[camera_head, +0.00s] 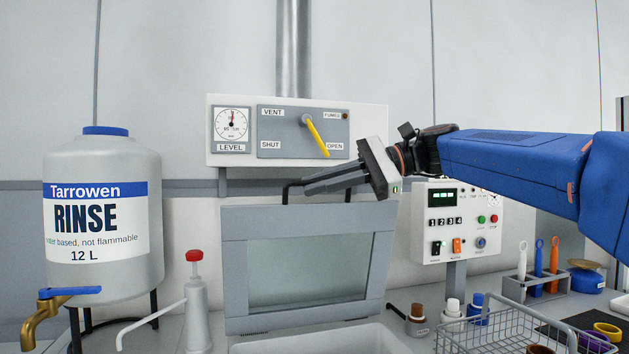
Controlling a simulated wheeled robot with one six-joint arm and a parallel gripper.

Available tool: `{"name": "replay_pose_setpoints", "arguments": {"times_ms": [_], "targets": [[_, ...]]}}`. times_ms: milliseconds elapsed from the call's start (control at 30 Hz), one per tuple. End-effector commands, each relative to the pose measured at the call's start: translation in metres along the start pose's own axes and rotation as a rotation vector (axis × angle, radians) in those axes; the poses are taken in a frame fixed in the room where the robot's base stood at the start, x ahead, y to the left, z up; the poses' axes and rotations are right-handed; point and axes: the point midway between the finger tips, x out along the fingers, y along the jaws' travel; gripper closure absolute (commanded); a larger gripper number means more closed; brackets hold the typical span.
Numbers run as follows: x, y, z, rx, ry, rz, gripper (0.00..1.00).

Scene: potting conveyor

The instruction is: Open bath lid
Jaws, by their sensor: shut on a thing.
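The bath lid (308,268) is a grey framed panel with a clear window. It stands raised, nearly upright, at the back of the white bath (330,343). A dark bar handle (287,190) runs along its top edge. My gripper (308,186) reaches in from the right and is shut on the handle. The fingers hide much of the bar.
A vent panel with a yellow lever (316,136) pointing to OPEN hangs above the lid. A control box (461,225) stands right of it. A rinse tank (100,215) and wash bottle (196,310) stand left. A wire basket (500,318) sits front right.

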Motion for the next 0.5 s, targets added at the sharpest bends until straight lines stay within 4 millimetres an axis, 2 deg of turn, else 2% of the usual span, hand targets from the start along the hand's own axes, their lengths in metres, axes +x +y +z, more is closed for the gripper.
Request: {"name": "replay_pose_setpoints", "arguments": {"times_ms": [167,500], "targets": [[-0.0026,0.0123,0.0062,0.002,0.000,0.001,1.00],[-0.0027,0.0133,0.0066,0.002,0.000,0.001,1.00]]}}
